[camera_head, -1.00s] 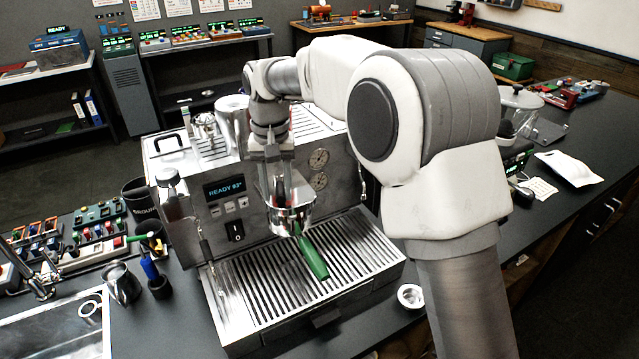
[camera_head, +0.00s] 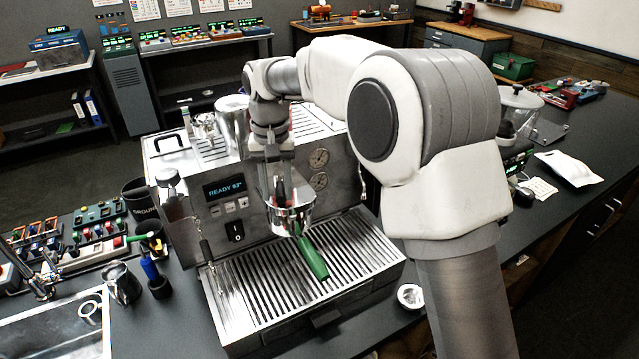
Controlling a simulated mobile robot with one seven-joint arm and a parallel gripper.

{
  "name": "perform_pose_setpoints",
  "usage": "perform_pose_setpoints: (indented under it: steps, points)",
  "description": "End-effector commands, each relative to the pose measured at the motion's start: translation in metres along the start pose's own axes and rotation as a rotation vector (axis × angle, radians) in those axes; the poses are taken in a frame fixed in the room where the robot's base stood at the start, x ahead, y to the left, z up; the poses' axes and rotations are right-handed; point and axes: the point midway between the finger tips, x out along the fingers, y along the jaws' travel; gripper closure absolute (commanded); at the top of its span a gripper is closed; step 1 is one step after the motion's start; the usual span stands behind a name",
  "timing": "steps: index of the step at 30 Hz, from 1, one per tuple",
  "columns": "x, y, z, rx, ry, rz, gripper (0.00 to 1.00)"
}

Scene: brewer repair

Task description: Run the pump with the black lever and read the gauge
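The espresso machine (camera_head: 180,212) stands on the dark counter with its display (camera_head: 224,188) reading "READY 93°". Two round gauges sit on its front, an upper one (camera_head: 319,158) and a lower one (camera_head: 318,181); their needles are too small to read. A portafilter with a green handle (camera_head: 313,258) is at the group head, its handle pointing forward over the drip tray. My gripper (camera_head: 273,190) points down in front of the group, just above the portafilter. A small black and red part shows at its fingers; I cannot tell if this is the lever or whether the fingers grip it.
The slatted drip tray (camera_head: 247,289) is empty. A black rocker switch (camera_head: 236,231) is below the display. A small white-rimmed cup (camera_head: 410,296) stands at right, near my arm.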

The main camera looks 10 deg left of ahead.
Motion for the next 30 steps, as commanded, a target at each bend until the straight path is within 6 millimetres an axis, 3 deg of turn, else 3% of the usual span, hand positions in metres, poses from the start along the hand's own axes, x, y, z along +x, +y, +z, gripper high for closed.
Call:
perform_pose_setpoints:
  steps: [13, 30]
  points:
    - [-0.001, -0.001, 0.0, -0.009, 0.0, -0.002, 0.62]
    - [-0.001, 0.024, -0.003, -0.295, 0.0, 0.0, 0.62]
